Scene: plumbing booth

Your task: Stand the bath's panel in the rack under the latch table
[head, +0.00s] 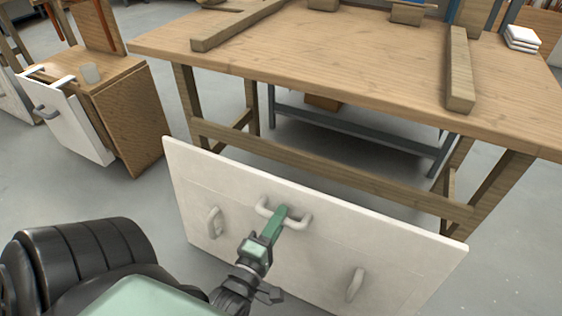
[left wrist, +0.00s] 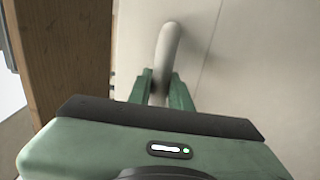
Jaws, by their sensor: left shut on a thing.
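The bath's panel (head: 300,258) is a large white board in front of the wooden latch table (head: 330,50), tilted in the head view. It has a handle (head: 302,222) near its top edge and two more lower on its face. My left gripper (head: 281,213) is shut on the top handle, which also shows between the green fingers in the left wrist view (left wrist: 168,45). A blue-grey metal frame (head: 350,130) under the table looks like the rack; the panel and table partly hide it. The panel's lower edge is out of view. My right gripper is not in view.
Wooden table legs and a low stretcher (head: 330,172) stand just behind the panel. Wooden bars (head: 459,75) lie on the table. A cabinet (head: 130,115) with a white front and a cup stands at the left. Grey floor is clear between cabinet and panel.

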